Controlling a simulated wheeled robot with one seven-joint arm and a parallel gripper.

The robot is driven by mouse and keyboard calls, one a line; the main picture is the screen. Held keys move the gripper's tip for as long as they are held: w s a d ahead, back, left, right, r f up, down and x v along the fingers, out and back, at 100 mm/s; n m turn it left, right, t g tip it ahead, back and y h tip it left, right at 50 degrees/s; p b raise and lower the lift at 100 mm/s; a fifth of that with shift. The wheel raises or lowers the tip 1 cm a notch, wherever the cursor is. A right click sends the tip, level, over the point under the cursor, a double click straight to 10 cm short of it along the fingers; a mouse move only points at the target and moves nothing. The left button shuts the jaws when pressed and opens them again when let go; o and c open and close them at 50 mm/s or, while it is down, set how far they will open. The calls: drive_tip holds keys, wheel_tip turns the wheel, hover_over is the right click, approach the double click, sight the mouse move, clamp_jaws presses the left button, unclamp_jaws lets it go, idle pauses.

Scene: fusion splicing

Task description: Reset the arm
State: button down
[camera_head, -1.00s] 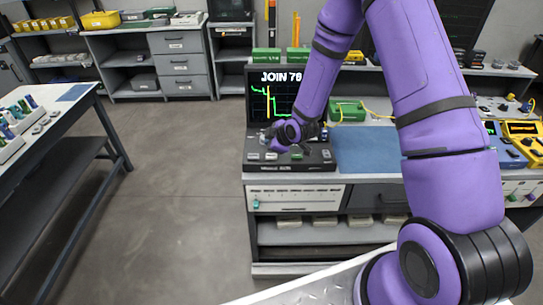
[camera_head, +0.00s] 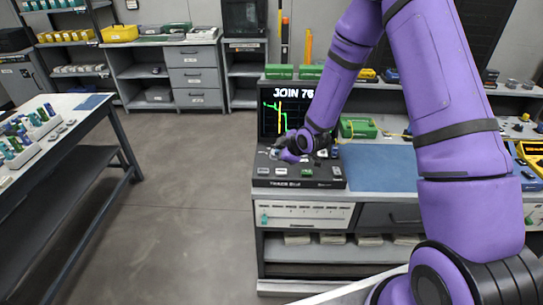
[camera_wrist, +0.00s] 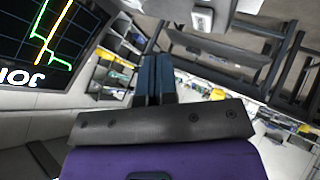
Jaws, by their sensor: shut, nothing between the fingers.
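My purple arm reaches from the right of the head view over the workbench. Its wrist hangs just above the black splicing console (camera_head: 300,176), in front of the screen (camera_head: 286,108) that reads "JOIN 76". In the head view the fingertips are too small to make out clearly. In the wrist view my gripper (camera_wrist: 154,62) shows two dark blue fingers side by side, closed together with nothing between them. The screen (camera_wrist: 42,45) also shows upside down at the upper left of the wrist view.
A blue mat (camera_head: 378,168) lies on the bench to the right of the console. A green box (camera_head: 358,128) stands behind it. A side table (camera_head: 75,100) with racks of small parts stands at the left. The floor (camera_head: 190,190) between is clear.

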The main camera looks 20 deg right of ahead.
drive_tip(key=s+d+r+m+h, duration=0.15)
drive_tip(key=s+r, duration=0.25)
drive_tip(key=r, duration=0.4)
drive_tip(key=s+d+r+m+g+h, duration=0.1)
drive_tip(key=s+d+r+m, duration=0.15)
drive_tip(key=r, duration=0.65)
drive_tip(key=s+d+r+m+h, duration=0.1)
drive_tip(key=s+d+r+m, duration=0.1)
drive_tip(key=s+r, duration=0.45)
drive_tip(key=s+r+m+g, duration=0.1)
drive_tip(key=s+r+m, duration=0.3)
drive_tip(key=s, duration=0.8)
drive_tip(key=s+d+r+m+g, duration=0.1)
drive_tip(key=s+r+m, duration=0.2)
drive_tip(key=s+r, duration=0.6)
drive_tip(key=s, duration=0.3)
drive_tip(key=shift+d+m, duration=0.15)
drive_tip(key=shift+m, duration=0.25)
